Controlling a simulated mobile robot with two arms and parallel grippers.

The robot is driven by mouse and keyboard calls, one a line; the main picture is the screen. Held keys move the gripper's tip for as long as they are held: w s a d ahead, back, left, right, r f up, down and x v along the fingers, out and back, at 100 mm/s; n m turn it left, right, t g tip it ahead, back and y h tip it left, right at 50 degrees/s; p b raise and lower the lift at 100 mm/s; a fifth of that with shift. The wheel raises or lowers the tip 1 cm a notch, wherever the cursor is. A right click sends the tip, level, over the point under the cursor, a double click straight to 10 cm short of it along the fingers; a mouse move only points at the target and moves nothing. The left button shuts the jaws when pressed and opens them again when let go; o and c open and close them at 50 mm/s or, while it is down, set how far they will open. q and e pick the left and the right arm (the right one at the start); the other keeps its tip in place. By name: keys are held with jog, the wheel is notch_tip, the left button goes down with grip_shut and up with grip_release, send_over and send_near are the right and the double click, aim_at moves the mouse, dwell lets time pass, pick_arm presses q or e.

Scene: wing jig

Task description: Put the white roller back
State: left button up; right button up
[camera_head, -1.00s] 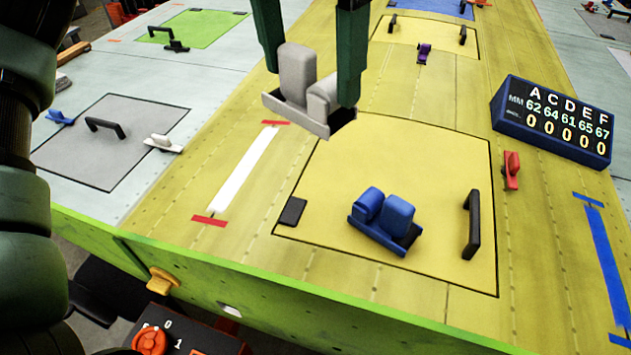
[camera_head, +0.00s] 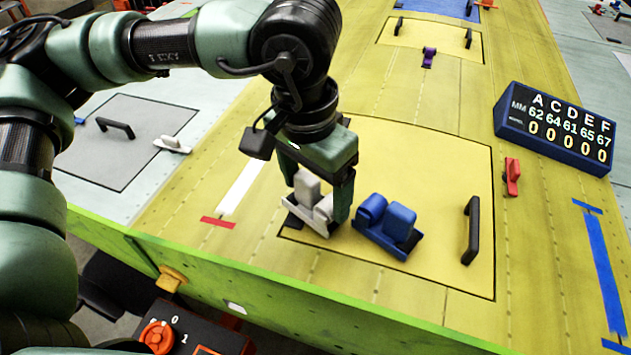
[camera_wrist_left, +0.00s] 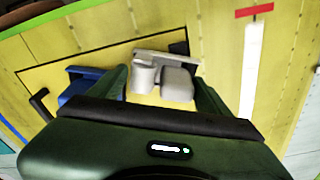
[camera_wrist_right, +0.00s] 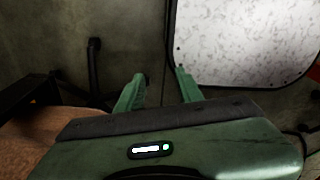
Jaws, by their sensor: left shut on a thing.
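The white roller (camera_head: 307,187) is a pale tool with two rounded blocks on a flat base. My left gripper (camera_head: 322,203) is shut on it, with a finger at each side. It hangs low at the near left corner of the yellow panel (camera_head: 440,170), partly over a small black pad (camera_head: 291,222). I cannot tell whether its base touches the surface. In the left wrist view the roller (camera_wrist_left: 177,84) sits between the fingers. A blue roller (camera_head: 388,225) stands close to its right. My right gripper (camera_wrist_right: 160,85) is open and empty in its wrist view.
A white strip (camera_head: 241,185) with a red end mark (camera_head: 217,222) lies left of the roller. A black handle (camera_head: 472,230), a red clamp (camera_head: 512,176) and a number display (camera_head: 555,128) are to the right. The green edge (camera_head: 260,290) runs along the front.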

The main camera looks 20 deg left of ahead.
pick_arm(q)
jog(key=shift+f+b, duration=0.45)
jog(key=shift+b, duration=0.15)
jog(key=o, duration=1.5)
jog(key=shift+r, duration=0.1)
jog(key=shift+c, duration=0.2)
